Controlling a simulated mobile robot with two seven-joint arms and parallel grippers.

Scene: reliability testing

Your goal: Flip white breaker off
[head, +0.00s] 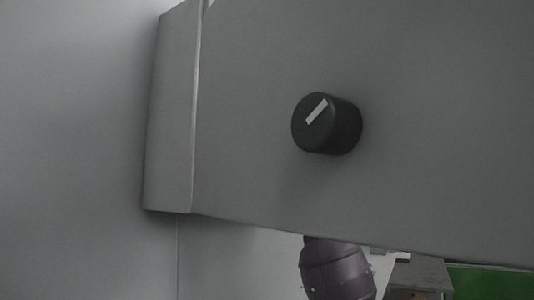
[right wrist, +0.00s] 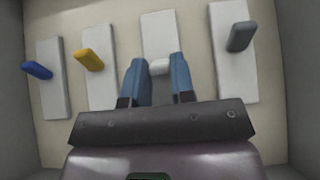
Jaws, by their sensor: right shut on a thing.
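The white breaker lever (right wrist: 159,67) shows in the right wrist view on a pale plate (right wrist: 160,30), the third plate from the left. My right gripper (right wrist: 161,75) has its two blue fingers on either side of this lever and is shut on it. The lever's lower part and the lower plate are hidden by the fingers and the gripper body. The lever is not visible in the head view. My left gripper is in neither view.
Other levers stand on their own plates: blue (right wrist: 37,70), yellow (right wrist: 89,60) and grey (right wrist: 240,37). Box walls close in at both sides. In the head view, a grey panel (head: 250,100) with a black knob (head: 326,124) fills most of the picture.

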